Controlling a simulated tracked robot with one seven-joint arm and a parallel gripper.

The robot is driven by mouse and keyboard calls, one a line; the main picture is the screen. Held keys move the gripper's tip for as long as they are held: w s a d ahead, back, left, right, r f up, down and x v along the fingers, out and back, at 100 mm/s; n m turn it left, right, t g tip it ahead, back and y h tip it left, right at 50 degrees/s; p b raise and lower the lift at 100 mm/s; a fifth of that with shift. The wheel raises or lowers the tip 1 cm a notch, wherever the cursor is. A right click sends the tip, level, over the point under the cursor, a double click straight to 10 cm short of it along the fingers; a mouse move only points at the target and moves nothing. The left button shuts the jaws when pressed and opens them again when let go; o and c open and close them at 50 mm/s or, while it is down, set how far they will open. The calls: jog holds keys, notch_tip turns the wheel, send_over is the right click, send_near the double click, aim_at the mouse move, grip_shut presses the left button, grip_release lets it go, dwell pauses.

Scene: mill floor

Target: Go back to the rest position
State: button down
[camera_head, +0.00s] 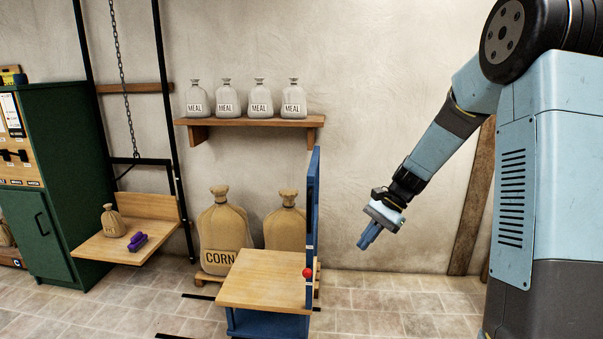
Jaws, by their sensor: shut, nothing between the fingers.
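My gripper (369,238) hangs in the air at the end of my blue and black arm, right of the blue post with the wooden platform. Its fingers point down and to the left. They are together, with nothing held between them. The gripper touches nothing that I can see.
A wooden platform (262,279) on a blue frame (313,220) with a red knob (307,273) stands left of my gripper. Corn sacks (223,235) stand behind it. A hanging wooden platform (128,243) holds a small sack (112,221) and a purple object (138,241). Floor below my gripper looks clear.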

jog(key=s+d+r+n+t+h, duration=0.3)
jog(key=s+r, duration=0.6)
jog(key=s, duration=0.3)
jog(key=s+d+r+n+t+h, duration=0.3)
jog(key=s+r, duration=0.6)
jog(key=s, duration=0.4)
jog(key=shift+s+d+n+t+h, duration=0.2)
jog(key=shift+n+t+h, duration=0.3)
jog(key=shift+n+t, duration=0.75)
jog(key=shift+r, duration=0.1)
